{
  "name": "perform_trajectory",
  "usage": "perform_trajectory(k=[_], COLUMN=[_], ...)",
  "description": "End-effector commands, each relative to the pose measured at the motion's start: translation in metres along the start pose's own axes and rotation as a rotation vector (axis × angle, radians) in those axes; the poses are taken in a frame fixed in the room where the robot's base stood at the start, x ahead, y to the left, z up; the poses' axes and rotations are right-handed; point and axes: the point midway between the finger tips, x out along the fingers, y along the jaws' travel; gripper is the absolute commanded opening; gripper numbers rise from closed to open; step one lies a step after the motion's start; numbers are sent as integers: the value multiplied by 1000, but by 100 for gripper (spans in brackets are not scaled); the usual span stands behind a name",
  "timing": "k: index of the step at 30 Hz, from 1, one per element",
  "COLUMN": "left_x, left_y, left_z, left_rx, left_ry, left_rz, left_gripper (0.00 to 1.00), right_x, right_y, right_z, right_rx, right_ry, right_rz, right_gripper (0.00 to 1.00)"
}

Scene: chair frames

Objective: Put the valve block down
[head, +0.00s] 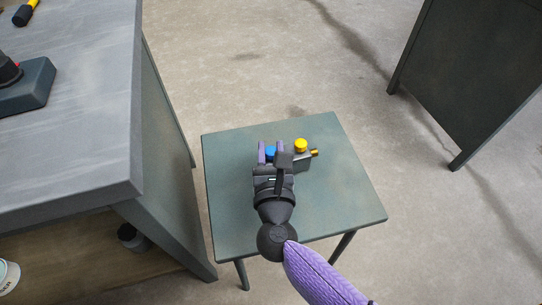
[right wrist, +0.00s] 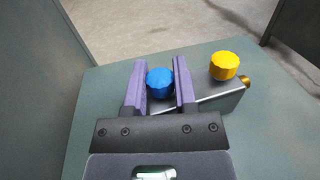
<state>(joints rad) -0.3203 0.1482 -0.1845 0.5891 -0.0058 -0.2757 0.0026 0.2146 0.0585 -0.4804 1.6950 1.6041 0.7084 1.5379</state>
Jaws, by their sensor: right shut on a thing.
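The valve block (right wrist: 215,103) is a grey metal block with a blue knob (right wrist: 160,82), a yellow knob (right wrist: 224,66) and a brass fitting at its right end. In the head view the valve block (head: 303,161) is at the small green table (head: 340,204), partly hidden by my right gripper (head: 271,152). In the right wrist view my right gripper (right wrist: 160,84) has its purple fingers on either side of the blue knob, shut on it. I cannot tell whether the block touches the tabletop. My left gripper is not in view.
A grey workbench (head: 90,110) stands close on the left, with a dark box (head: 28,92) and a yellow-handled tool (head: 26,13) on top. A dark green cabinet or table (head: 470,75) stands at the upper right. The tabletop around the block is bare.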

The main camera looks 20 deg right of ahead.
Motion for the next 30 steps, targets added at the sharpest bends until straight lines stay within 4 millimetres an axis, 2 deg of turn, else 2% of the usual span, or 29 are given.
perform_trajectory(k=[1, 5, 10, 11, 15, 23, 25, 28, 30], left_x=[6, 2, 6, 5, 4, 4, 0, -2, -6], left_y=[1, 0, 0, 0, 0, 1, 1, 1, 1], left_z=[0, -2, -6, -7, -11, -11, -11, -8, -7], left_rx=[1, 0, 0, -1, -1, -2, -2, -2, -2], left_ry=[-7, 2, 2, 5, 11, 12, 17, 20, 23], left_rz=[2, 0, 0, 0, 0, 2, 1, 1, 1], left_gripper=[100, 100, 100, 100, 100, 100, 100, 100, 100], right_x=[0, 0, 0, 0, 0, 0, 0, -15, -32], right_y=[0, 0, 0, 0, 0, 0, 0, 0, 0], right_z=[-9, -3, -8, -7, -6, -6, 0, -2, 0], right_rx=[-1, 1, 1, 1, 1, 1, 1, -1, 1], right_ry=[2, -2, 0, 0, 0, -1, -3, 1, 2], right_rz=[1, 1, 0, 0, 0, 0, 1, 2, 1], right_gripper=[0, 0, 0, 38, 68, 70, 70, 70, 70])
